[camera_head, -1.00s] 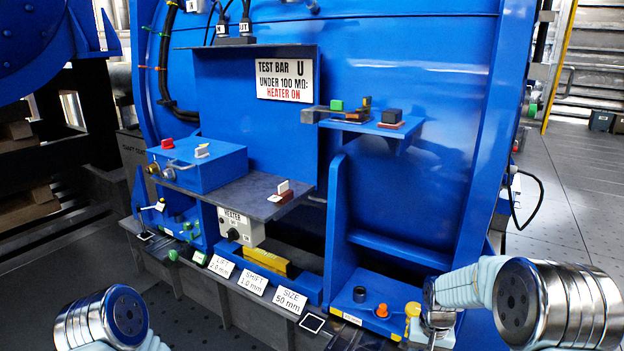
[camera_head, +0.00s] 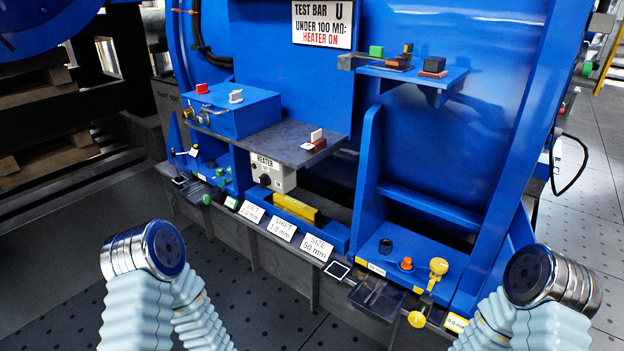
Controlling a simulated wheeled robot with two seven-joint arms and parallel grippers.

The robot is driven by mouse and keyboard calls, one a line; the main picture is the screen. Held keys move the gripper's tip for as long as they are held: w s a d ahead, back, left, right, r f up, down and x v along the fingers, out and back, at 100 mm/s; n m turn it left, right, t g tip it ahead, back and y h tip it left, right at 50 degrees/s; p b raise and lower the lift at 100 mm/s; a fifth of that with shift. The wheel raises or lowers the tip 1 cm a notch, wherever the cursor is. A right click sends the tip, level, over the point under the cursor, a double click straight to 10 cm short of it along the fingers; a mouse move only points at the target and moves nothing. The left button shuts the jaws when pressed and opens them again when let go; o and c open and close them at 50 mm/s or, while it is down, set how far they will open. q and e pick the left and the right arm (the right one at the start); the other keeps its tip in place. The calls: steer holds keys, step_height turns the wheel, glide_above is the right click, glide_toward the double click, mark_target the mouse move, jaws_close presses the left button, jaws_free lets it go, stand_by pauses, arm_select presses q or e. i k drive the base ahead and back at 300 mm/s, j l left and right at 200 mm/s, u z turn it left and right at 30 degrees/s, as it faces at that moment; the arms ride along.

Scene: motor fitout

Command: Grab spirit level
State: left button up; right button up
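A yellow bar (camera_head: 297,208), which looks like the spirit level, lies in a blue holder on the lower ledge. It sits below the grey shelf and behind the SHIFT and SIZE cards. Its lower part is hidden by the blue front wall, and no vial can be made out. Neither of my grippers is in view. My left arm's silver joint and pale sleeves stand at the lower left, my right arm's at the lower right. Both arms are apart from the bar.
The grey shelf (camera_head: 290,146) juts out above the bar, carrying a blue box (camera_head: 232,112) and a red-and-white block (camera_head: 315,140). A grey heater box (camera_head: 272,175) stands left of the bar. A yellow knob (camera_head: 438,267) rises at the right. The floor in front is clear.

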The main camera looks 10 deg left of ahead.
mark_target(313, 213)
steer(key=i+j+z, duration=0.1)
steer(key=j+z, duration=0.95)
steer(key=j, duration=0.95)
steer(key=j+z, duration=0.25)
steer(key=j, duration=0.95)
